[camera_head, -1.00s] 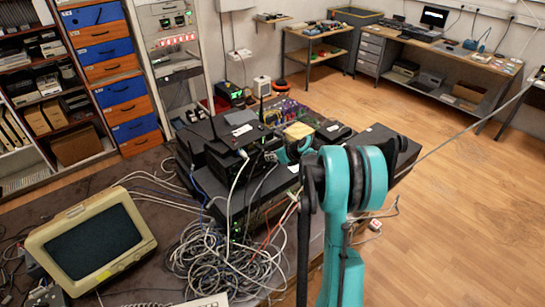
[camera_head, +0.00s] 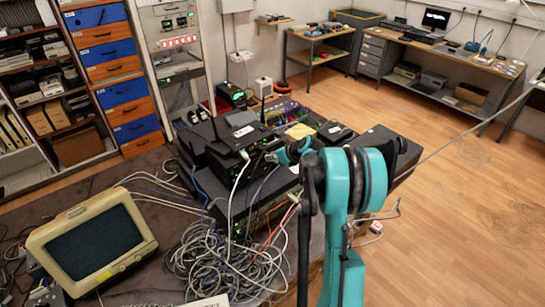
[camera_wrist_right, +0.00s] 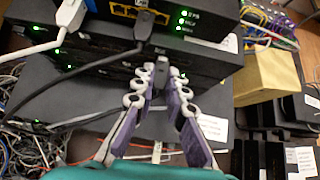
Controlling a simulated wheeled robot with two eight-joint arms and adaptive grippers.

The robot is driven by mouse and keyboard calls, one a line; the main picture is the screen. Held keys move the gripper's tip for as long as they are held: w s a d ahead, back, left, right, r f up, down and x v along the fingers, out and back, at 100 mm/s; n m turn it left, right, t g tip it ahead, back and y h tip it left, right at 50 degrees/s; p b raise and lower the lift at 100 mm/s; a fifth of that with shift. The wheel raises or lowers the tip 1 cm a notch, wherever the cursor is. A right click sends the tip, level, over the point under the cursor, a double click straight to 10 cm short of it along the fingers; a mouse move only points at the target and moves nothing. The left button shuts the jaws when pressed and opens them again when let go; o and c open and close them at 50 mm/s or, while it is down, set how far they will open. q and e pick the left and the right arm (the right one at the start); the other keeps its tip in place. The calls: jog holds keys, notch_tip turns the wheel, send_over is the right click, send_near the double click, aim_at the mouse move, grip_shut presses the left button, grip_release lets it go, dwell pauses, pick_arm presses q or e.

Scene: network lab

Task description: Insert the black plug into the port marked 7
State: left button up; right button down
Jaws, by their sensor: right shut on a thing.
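My right gripper (camera_wrist_right: 161,80) is in the right wrist view, its purple and grey fingers closed on a small dark piece, which I take to be the black plug (camera_wrist_right: 161,68). The fingers hide most of it. It is in front of the stacked black network boxes. Another dark plug (camera_wrist_right: 143,24) with a black cable sits just above, below yellow-framed ports (camera_wrist_right: 125,12). I cannot read a port marked 7. In the head view my right gripper (camera_head: 272,157) is at the front of the boxes (camera_head: 240,142), partly hidden by my arm. My left gripper is not in view.
A light grey plug (camera_wrist_right: 70,14) and several cables cross in front of the boxes. A tangled cable heap (camera_head: 215,262) and an old monitor (camera_head: 95,240) are at the left on the table. A yellowish block (camera_wrist_right: 270,75) is at the right.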

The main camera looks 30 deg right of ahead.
jog(key=shift+w, duration=0.3)
jog(key=c, duration=1.5)
grip_release()
jog(key=shift+o, duration=0.2)
jog(key=v, duration=1.2)
